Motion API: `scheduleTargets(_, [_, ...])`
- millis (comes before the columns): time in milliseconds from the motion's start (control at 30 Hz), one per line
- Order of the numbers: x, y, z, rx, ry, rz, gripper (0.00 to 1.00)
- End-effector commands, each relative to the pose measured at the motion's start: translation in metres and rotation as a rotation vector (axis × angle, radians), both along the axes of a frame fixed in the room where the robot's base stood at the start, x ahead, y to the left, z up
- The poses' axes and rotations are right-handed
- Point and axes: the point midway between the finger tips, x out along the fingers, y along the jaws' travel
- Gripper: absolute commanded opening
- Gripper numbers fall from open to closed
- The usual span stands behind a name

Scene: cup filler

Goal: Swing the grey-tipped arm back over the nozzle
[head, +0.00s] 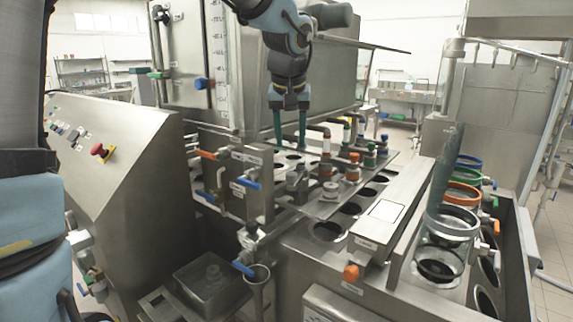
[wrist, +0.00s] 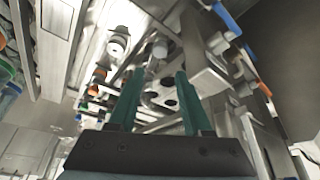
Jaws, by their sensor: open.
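My gripper (head: 290,143) is open and empty, its two green fingers pointing down over the steel filler deck. It also shows in the wrist view (wrist: 158,74), with a clear gap between the fingers. A small grey post with a grey top (head: 297,180) stands on the deck below and in front of the fingers; it may be the grey-tipped arm. A pale, grey-based fitting (head: 328,190) stands beside it. I cannot tell which fitting is the nozzle or whether the arm is over it. The fingers touch neither fitting, as far as I can see.
Orange-tipped (head: 354,160), green-tipped (head: 370,150) and blue-tipped (head: 384,141) fittings crowd the deck to the right. A valve block with a blue handle (head: 246,183) stands at the left. A steel cabinet (head: 335,75) rises behind. Coloured-rim cylinders (head: 452,220) stand at right.

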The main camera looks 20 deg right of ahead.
Motion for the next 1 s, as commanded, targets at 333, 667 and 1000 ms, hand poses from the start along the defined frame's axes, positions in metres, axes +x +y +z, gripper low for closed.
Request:
scheduleTargets(333, [0.018,-0.01,-0.053,0.003,0.006,-0.003,0.49])
scheduleTargets(667, [0.033,-0.017,-0.092,0.003,0.003,-0.002,0.49])
scheduleTargets(1000, [0.035,-0.018,-0.096,0.001,0.001,-0.001,0.49])
